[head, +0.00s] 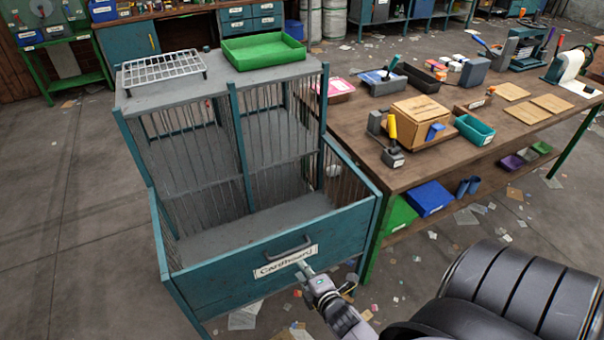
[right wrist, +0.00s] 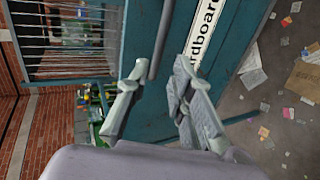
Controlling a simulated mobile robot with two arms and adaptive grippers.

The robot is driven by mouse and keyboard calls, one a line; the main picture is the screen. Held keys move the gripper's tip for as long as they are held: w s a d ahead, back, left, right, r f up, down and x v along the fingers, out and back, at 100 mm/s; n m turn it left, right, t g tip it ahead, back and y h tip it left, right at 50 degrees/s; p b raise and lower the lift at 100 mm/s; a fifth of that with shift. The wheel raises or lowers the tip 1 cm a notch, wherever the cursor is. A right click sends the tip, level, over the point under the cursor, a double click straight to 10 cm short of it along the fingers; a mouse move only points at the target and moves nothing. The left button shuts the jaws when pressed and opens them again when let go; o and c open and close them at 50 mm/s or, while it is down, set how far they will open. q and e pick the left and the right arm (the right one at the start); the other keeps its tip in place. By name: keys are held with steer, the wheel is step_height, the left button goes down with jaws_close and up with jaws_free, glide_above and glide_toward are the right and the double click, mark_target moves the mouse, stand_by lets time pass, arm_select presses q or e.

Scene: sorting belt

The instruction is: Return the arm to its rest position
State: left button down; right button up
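My right gripper (head: 305,268) is just below the handle (head: 283,251) of a blue-green drawer front (head: 340,232) with a white "Cardboard" label (head: 286,261). In the right wrist view my right gripper (right wrist: 161,72) has its two fingers spread apart, with nothing held between them. The drawer handle (right wrist: 162,38) shows just beyond the fingertips, between them; I cannot tell whether a finger touches it. The drawer is pulled out from a wire-sided cage cabinet (head: 225,78), and its visible floor looks empty. My left gripper is not in view.
A wooden workbench (head: 370,125) stands to the right with a cardboard box (head: 420,118), bins and tools. A green tray (head: 263,52) and a wire rack (head: 163,68) sit on the cabinet.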

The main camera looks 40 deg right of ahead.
steer(key=s+a+f+m+g+y+b, duration=0.1)
steer(key=s+a+f+m+g, duration=0.15)
steer(key=s+f, duration=0.4)
steer(key=s+a+f+m+g+y, duration=0.1)
steer(key=s+a+f+m, duration=0.15)
steer(key=f, duration=0.65)
steer(key=s+a+f+m+g+y+b, duration=0.1)
steer(key=s+a+f+m+g, duration=0.15)
steer(key=s+f, duration=0.35)
steer(key=s+a+f+m+g, duration=0.1)
steer(key=s+f+m+g, duration=0.1)
steer(key=s+f, duration=0.4)
steer(key=s+a+f+m+g+b, duration=0.1)
steer(key=s+f+m+g, duration=0.2)
steer(key=s, duration=1)
step_height(320, 180, down, 3)
steer(key=shift+s+g+b, duration=0.2)
steer(key=shift+g+b, duration=0.1)
